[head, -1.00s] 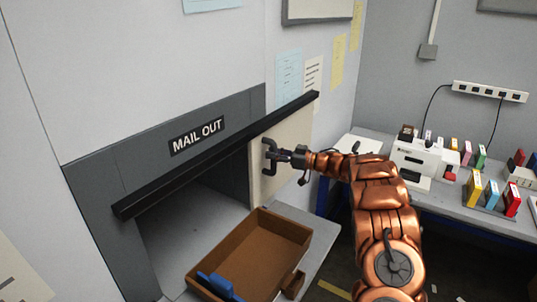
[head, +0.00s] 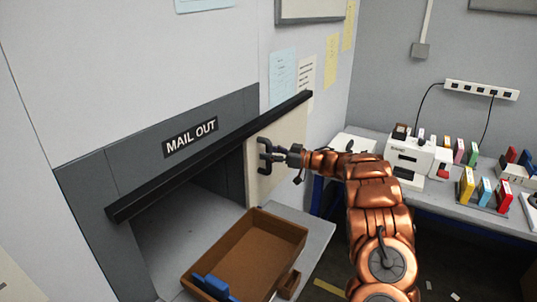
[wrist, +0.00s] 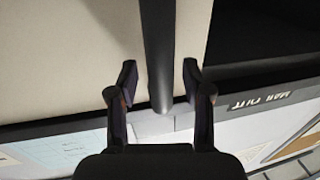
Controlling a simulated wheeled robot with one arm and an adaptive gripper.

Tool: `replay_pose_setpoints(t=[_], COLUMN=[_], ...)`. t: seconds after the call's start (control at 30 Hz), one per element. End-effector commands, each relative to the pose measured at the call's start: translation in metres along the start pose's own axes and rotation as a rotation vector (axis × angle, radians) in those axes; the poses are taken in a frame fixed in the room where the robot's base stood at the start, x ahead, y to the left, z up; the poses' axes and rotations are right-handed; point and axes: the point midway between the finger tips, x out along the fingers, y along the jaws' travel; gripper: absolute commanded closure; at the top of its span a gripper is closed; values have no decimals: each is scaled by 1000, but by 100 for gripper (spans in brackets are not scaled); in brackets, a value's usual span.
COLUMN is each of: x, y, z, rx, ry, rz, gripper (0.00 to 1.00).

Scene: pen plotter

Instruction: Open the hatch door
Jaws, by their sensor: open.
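The hatch door (head: 285,130) is a cream panel under a black rail (head: 215,155). It stands at the right end of the rail, and the hatch opening (head: 185,225) to its left is uncovered. My gripper (head: 264,156) is open in front of the door. In the wrist view my spread fingers (wrist: 158,88) stand either side of the dark door handle bar (wrist: 158,50), with visible gaps on both sides. The door's cream face (wrist: 70,50) fills the upper left of that view. The head view does not clearly separate handle from fingers.
A brown tray (head: 190,272) with blue items sits on the ledge (head: 318,237) below the opening. A "MAIL OUT" sign (head: 190,138) is above the rail. A table (head: 440,195) with a white machine (head: 408,157) and colourful boxes stands at the right.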

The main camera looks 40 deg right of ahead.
Motion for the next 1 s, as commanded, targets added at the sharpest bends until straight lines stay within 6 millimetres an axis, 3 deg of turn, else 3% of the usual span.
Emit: replay_pose_setpoints(t=[0.27, 0.7, 1.0], x=[-14, -94, -120], y=[1, 1, 0], z=[0, 0, 0], rx=[0, -1, 0], ry=[0, 0, 1], rz=[3, 4, 0], gripper=[50, 50, 50])
